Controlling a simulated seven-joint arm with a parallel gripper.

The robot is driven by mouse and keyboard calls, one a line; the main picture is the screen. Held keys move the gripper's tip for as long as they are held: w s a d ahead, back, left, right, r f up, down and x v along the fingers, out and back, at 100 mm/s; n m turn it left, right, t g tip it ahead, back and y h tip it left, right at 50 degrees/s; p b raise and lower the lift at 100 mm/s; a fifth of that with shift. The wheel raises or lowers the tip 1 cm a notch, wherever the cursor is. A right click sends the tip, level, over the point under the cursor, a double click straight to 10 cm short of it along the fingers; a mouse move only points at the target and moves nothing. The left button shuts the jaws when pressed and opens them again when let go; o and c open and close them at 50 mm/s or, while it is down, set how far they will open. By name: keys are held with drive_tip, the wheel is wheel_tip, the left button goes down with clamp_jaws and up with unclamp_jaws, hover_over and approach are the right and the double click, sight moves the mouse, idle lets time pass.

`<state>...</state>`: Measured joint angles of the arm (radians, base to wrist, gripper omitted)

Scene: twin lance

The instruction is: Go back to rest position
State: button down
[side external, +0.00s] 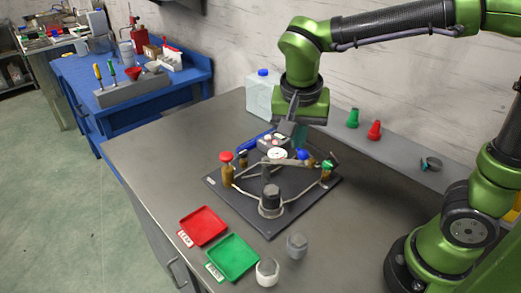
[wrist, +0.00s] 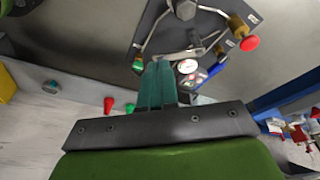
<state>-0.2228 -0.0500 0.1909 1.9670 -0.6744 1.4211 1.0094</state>
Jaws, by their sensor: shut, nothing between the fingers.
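My gripper (side external: 293,124) hangs above the back part of the dark valve plate on the grey bench, fingers pointing down. In the wrist view its greenish fingers (wrist: 157,84) are together with nothing between them. The dark plate (side external: 252,222) carries thin pipes, a red-knobbed brass valve (side external: 227,172), a green-knobbed valve (side external: 327,168), a blue knob (side external: 302,154) and a white round gauge (side external: 277,154). The gauge (wrist: 187,66) and the red knob (wrist: 249,43) also show in the wrist view. Whether the fingertips touch anything on the plate is hard to tell.
A red tray (side external: 204,226) and a green tray (side external: 233,258) lie at the front, near two small cups (side external: 267,271). A clear jug (side external: 262,95) stands behind. Green (side external: 353,118) and red (side external: 375,130) cones sit on the rear ledge. The left bench top is clear.

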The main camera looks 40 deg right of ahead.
drive_tip(key=s+d+r+n+t+y, duration=0.2)
drive_tip(key=s+d+n+t+y, duration=0.2)
drive_tip(key=s+d+n+t, duration=0.1)
drive_tip(key=shift+s+n+t+y, duration=0.3)
drive_tip(key=shift+s+n, duration=0.4)
drive_tip(key=shift+s, duration=0.65)
